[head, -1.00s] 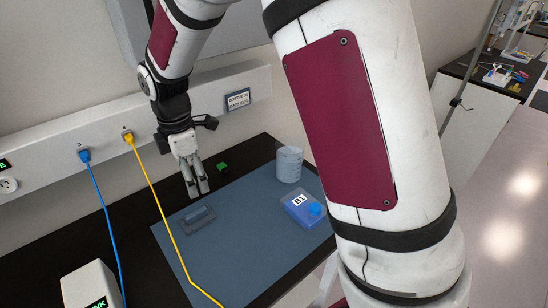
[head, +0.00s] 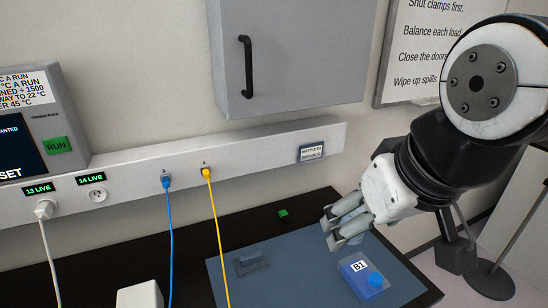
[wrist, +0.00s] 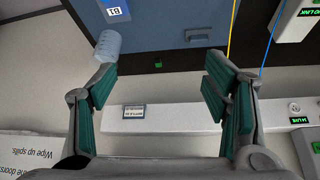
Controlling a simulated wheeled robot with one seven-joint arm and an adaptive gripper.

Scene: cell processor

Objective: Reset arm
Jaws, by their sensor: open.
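My gripper (head: 333,232) is at the right of the head view, raised in front of the bench, its fingers pointing left. In the wrist view my gripper (wrist: 160,78) has its two green-padded fingers spread wide with nothing between them. The blue box marked B1 (head: 352,280) stands on the blue-grey mat (head: 290,285) below the gripper in the head view. A pale cup (wrist: 107,45) shows beside the left finger in the wrist view; in the head view my gripper mostly hides it.
A small green object (head: 283,213) and a grey holder (head: 251,262) are on the bench. A yellow cable (head: 215,240) and a blue cable (head: 169,235) hang from the wall rail (head: 265,152). A cabinet (head: 310,60) hangs above. A floor stand (head: 490,280) is at the right.

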